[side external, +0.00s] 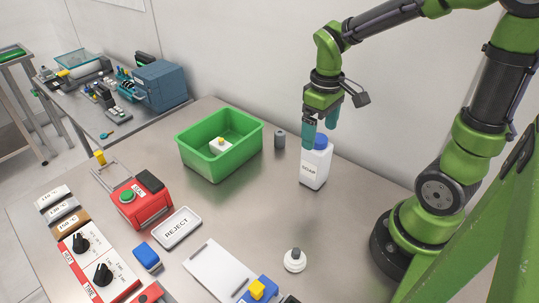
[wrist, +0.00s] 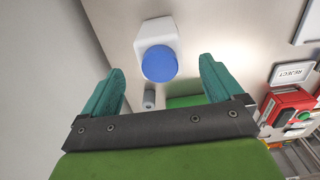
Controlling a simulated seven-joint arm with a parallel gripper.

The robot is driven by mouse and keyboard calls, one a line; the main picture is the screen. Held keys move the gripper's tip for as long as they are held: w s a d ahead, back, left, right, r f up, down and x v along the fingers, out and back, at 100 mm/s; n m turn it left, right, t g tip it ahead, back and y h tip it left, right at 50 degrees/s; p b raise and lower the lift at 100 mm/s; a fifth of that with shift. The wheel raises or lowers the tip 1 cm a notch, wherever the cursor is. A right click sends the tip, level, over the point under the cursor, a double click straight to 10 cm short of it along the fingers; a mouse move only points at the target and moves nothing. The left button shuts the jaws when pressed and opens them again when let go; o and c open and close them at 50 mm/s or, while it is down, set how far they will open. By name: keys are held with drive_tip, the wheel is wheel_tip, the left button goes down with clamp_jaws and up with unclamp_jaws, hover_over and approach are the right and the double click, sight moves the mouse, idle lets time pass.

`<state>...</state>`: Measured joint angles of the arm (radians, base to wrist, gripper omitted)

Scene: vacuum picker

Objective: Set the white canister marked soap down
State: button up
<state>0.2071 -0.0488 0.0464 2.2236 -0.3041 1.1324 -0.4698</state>
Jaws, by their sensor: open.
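The white canister marked soap (side external: 314,168) stands upright on the steel table and has a blue cap (side external: 321,141). In the wrist view the canister (wrist: 156,30) shows from above, with its round blue cap (wrist: 159,64) ahead of the fingers. My gripper (side external: 321,128) is above and close to the canister, its teal fingers near the cap's height. In the wrist view my gripper (wrist: 161,85) is open, with a wide gap between the fingers. Nothing is held. I cannot tell whether a finger touches the cap.
A green bin (side external: 197,168) with a small white item inside stands left of the canister, and a grey cylinder (side external: 280,139) stands between them. A reject tray (side external: 178,228), a red device (side external: 141,203) and a white round item (side external: 295,260) are nearer the front.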

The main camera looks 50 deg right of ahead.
wheel_tip(320, 180, up, 7)
drive_tip(key=shift+f, duration=0.1)
drive_tip(key=s+a+r+m+t+y, duration=0.2)
drive_tip(key=s+a+r+m+t, duration=0.1)
drive_tip(key=a+t, duration=0.4)
drive_tip(key=shift+s+a+r+m, duration=0.15)
drive_tip(key=shift+s+a+m, duration=0.3)
drive_tip(key=shift+s, duration=0.25)
